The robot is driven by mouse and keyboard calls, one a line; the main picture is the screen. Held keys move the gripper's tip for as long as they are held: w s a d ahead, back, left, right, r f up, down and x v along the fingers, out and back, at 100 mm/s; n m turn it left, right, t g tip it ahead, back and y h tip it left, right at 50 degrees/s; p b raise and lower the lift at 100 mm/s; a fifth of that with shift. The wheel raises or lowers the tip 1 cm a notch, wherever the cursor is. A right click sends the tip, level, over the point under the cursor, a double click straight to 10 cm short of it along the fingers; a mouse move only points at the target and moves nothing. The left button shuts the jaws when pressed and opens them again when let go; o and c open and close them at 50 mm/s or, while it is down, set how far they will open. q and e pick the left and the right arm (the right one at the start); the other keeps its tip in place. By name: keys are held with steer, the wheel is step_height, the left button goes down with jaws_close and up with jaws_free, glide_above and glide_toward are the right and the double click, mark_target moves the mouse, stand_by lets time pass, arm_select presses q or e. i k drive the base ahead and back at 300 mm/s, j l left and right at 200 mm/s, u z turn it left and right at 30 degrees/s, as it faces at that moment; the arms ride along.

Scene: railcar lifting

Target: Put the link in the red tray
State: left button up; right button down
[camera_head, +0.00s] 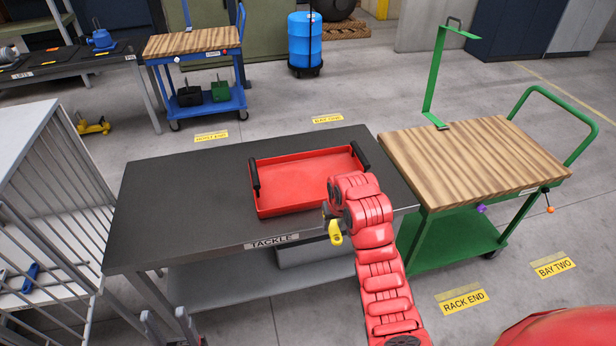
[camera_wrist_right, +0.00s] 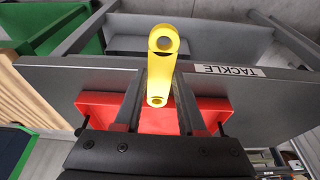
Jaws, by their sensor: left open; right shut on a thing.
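The red tray (camera_head: 300,183) lies on the dark tackle table, with black handles at its two short ends. Its visible floor is empty, and my right arm hides its right front corner. The yellow link (camera_head: 336,233) hangs from my right gripper (camera_head: 331,214) by the tray's front right side, near the table's front edge. In the right wrist view the link (camera_wrist_right: 161,72) is a bar with a round eye at each end, between the closed fingers of my right gripper (camera_wrist_right: 157,102). The red tray (camera_wrist_right: 92,103) shows behind it. My left gripper (camera_head: 172,328) is open and empty at the bottom left.
The tackle table (camera_head: 180,215) has bare room left of the tray. A green cart (camera_head: 475,160) with a wooden top and upright post stands close on its right. A barred cage (camera_head: 45,200) stands to the left. A blue cart (camera_head: 195,42) and blue drum (camera_head: 304,42) stand behind.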

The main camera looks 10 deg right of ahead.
mark_target(309, 180)
steer(key=i, duration=0.9)
